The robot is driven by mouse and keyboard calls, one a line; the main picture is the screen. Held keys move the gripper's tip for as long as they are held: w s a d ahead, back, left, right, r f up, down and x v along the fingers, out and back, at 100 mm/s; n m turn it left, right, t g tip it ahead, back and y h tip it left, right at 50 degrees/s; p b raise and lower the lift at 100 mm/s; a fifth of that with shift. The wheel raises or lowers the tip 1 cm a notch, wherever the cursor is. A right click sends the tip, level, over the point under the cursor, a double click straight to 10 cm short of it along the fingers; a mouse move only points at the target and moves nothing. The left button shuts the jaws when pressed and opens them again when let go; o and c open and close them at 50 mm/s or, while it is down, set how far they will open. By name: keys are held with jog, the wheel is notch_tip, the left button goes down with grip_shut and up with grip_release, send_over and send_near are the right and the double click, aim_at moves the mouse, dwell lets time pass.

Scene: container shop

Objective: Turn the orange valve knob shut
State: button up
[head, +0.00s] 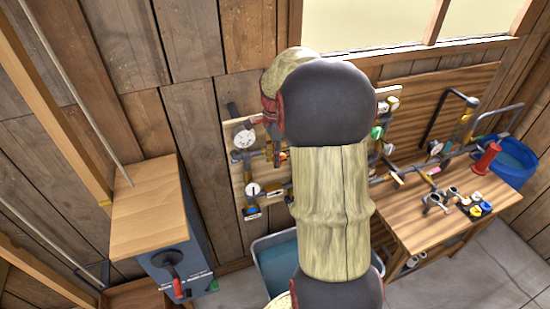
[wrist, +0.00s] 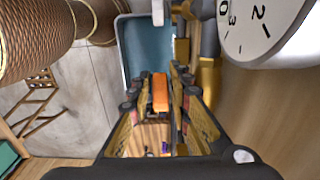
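The orange valve knob (wrist: 160,93) shows as a small upright orange block in the middle of the wrist view. My gripper (wrist: 160,82) has one finger to the left of the knob and one to the right. The fingers are apart, with a narrow gap visible on each side of the knob. I cannot tell how deep the knob sits between them. In the head view my arm covers the middle of the pipe panel (head: 238,183) and hides my gripper and most of the knob's surroundings.
A round white dial (wrist: 262,28) is close on the right in the wrist view, beside brass pipe fittings (wrist: 208,75). A blue-lined tub (head: 262,250) stands below the panel. A wooden workbench (head: 440,228) with loose fittings is at right, and a wood-topped cabinet (head: 150,205) at left.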

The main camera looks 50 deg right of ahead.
grip_shut()
jog(key=shift+d+y, duration=0.1)
jog(key=shift+y, duration=0.2)
jog(key=shift+s+d+r+t+y+p, duration=0.1)
jog(key=shift+r+t+y+p, duration=0.05)
jog(key=shift+t+y+p, duration=0.35)
jog(key=shift+s+d+r+t+y+p, duration=0.1)
jog(key=shift+t+y+p, duration=0.2)
jog(key=shift+y, duration=0.3)
jog(key=t+y, duration=0.1)
jog(key=y+p, duration=0.1)
jog(key=y, duration=0.1)
jog(key=shift+s+d+r+t, duration=0.1)
jog(key=shift+d+t, duration=0.15)
jog(key=shift+t, duration=0.15)
jog(key=t+y, duration=0.1)
jog(key=y, duration=0.1)
jog(key=t+y+p, duration=0.1)
jog(key=y, duration=0.1)
jog(key=shift+s+d+p, duration=0.15)
jog(key=shift+d+p, duration=0.15)
jog(key=shift+d, duration=0.05)
jog(key=shift+s+d+t+y, duration=0.1)
jog(key=shift+t+y, duration=0.35)
jog(key=shift+y, duration=0.35)
jog(key=shift+s+d+t+y, duration=0.1)
jog(key=shift+t+y, duration=0.35)
jog(key=shift+y, duration=0.35)
jog(key=shift+o, duration=2.1)
grip_release()
